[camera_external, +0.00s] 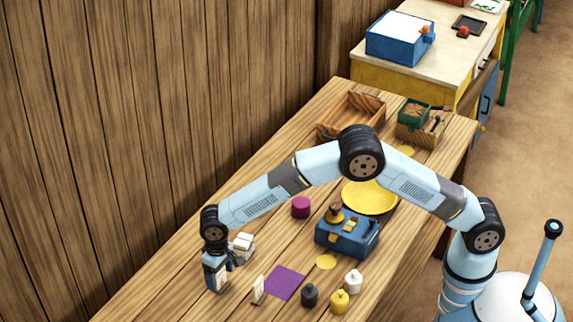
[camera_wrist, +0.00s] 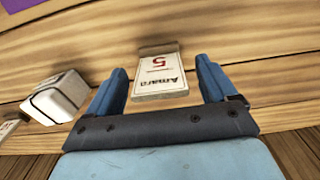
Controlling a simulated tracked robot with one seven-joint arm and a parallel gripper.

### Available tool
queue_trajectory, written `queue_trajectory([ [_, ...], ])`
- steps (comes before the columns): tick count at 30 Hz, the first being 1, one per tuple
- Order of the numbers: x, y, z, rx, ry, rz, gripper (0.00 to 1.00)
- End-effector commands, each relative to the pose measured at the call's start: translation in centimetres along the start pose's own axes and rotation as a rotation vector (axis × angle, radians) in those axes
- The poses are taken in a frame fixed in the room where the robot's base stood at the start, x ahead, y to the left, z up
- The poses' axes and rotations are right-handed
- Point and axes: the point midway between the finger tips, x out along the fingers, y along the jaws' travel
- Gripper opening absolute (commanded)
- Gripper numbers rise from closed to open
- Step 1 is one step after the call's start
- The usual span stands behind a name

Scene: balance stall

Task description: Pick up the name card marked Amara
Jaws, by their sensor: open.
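The name card marked Amara (camera_wrist: 160,80) is white, with a red 5 and dark lettering that reads upside down in the wrist view. It lies between the two blue fingers of my gripper (camera_wrist: 161,68), with a gap on each side. My gripper is open. In the external view my gripper (camera_external: 217,268) is low over the left front of the wooden table (camera_external: 180,268). A pale card edge (camera_external: 222,283) shows at the gripper there, its writing too small to read.
White blocks (camera_external: 243,242) lie close beside my gripper; one shows left in the wrist view (camera_wrist: 60,97). Another pale card (camera_external: 258,290) stands by a purple mat (camera_external: 285,283). Small weights (camera_external: 310,295), a blue balance (camera_external: 347,238) and a magenta cylinder (camera_external: 301,207) stand right. A plank wall is behind.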

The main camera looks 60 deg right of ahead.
Motion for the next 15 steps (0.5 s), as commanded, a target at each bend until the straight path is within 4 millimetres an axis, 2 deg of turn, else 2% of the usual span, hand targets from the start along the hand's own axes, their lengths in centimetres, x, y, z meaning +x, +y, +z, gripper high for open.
queue_trajectory([
  [1,0.9,0.0,0.0,0.000,-0.001,0.001,0.85],
  [4,1.9,0.0,0.0,0.000,-0.001,0.000,0.85],
  [11,2.2,0.0,0.0,0.000,0.001,0.000,0.85],
  [15,2.2,0.0,0.0,0.000,0.001,0.000,0.75],
])
